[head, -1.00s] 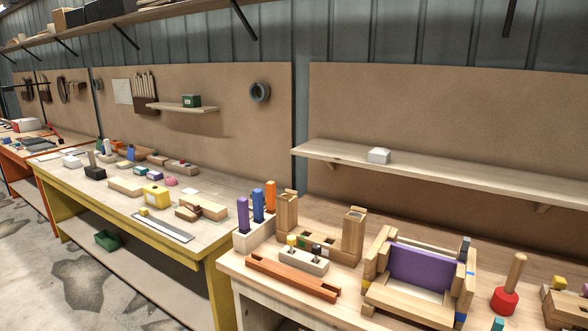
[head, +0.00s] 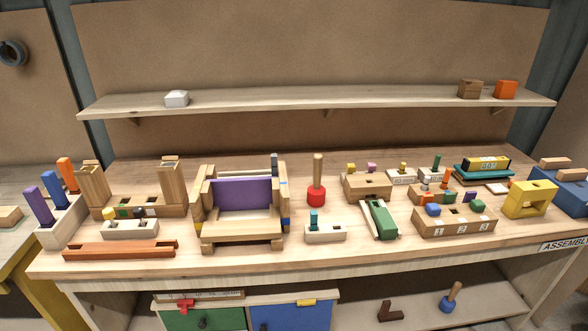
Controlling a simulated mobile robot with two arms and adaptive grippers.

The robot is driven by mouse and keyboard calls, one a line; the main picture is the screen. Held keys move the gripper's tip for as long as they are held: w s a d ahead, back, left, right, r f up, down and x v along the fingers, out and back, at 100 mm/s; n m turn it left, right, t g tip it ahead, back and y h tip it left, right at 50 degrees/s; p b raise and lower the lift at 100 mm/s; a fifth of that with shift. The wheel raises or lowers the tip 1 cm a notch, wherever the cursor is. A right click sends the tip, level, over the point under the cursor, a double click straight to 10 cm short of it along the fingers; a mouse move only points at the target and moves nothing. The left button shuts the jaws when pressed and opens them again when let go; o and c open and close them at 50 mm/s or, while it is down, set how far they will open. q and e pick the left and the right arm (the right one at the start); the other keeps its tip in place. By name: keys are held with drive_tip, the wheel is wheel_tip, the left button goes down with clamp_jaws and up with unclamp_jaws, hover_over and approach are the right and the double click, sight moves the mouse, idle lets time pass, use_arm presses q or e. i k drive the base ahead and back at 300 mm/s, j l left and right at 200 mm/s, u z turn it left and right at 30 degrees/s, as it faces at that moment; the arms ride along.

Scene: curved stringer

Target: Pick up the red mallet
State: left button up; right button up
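The red mallet (head: 316,195) stands upright near the middle of the workbench in the head view. Its red head rests on the bench top and its plain wooden handle points up. It stands just right of the wooden frame with the purple panel (head: 241,193), with a small gap between them. A white block with a teal peg (head: 325,232) lies in front of it. Neither of my grippers is in view.
Wooden blocks with coloured pegs (head: 368,186) and a green wedge-shaped piece (head: 380,219) stand close on the mallet's right. A shelf (head: 240,101) runs along the wall behind. A blue-headed mallet (head: 448,302) is on the lower shelf. Clear bench shows behind the red mallet.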

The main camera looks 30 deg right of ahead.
sight(316, 193)
drive_tip(key=z, duration=1.15)
drive_tip(key=i+j, duration=0.05)
